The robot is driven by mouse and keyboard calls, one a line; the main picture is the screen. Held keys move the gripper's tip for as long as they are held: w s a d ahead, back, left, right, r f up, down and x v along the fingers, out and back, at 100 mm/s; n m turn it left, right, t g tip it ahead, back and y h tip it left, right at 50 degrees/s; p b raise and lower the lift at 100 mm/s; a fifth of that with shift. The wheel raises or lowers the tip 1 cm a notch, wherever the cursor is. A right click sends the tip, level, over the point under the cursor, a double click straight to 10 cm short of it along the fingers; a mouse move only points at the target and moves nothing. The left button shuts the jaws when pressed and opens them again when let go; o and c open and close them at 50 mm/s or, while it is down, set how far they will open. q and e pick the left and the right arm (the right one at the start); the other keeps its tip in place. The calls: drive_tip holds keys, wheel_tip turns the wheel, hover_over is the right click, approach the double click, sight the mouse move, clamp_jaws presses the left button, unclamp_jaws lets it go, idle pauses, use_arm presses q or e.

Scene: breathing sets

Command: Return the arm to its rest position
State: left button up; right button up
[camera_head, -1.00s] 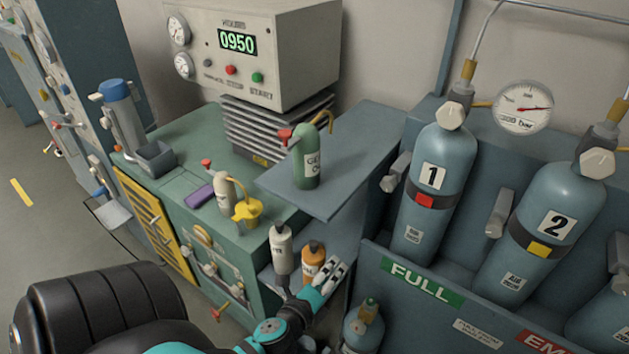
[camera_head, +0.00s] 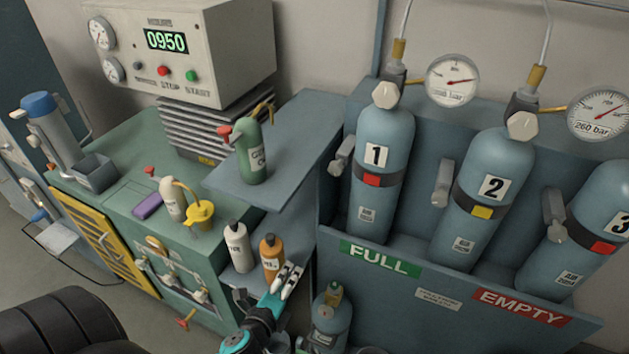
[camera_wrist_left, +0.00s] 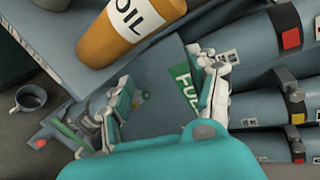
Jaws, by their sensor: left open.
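My left gripper (camera_head: 288,281) is at the bottom middle of the head view, in front of the low shelf with the bottles. Its fingers are apart and nothing is between them, as the left wrist view (camera_wrist_left: 160,105) also shows. An orange bottle (camera_head: 271,256) stands on the low shelf just behind the fingers. In the left wrist view the orange bottle (camera_wrist_left: 125,30) reads "OIL" and is apart from the fingers. My right gripper is not in view.
A white bottle (camera_head: 237,246) stands beside the orange one. A green bottle (camera_head: 251,150) is on the upper shelf (camera_head: 290,150). A small cylinder (camera_head: 331,318) stands right of my gripper. The rack front (camera_head: 400,285) holds large numbered cylinders.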

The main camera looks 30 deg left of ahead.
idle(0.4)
use_arm(q)
drive_tip(key=s+d+r+n+g+h, duration=0.1)
drive_tip(key=s+d+r+n+g, duration=0.1)
drive_tip(key=s+d+n+g, duration=0.45)
drive_tip(key=s+d+r+n+g+h, duration=0.2)
drive_tip(key=s+r+n+g, duration=0.15)
drive_tip(key=s+n, duration=0.6)
wheel_tip(320, 180, down, 30)
drive_tip(key=s+n+g, duration=0.1)
drive_tip(key=s+g, duration=0.1)
drive_tip(key=s+a+f, duration=0.2)
drive_tip(key=s+f, duration=1.1)
drive_tip(key=s, duration=0.2)
drive_tip(key=shift+s+a+f+g, duration=0.15)
drive_tip(key=shift+a+g, duration=0.15)
drive_tip(key=shift+a, duration=0.1)
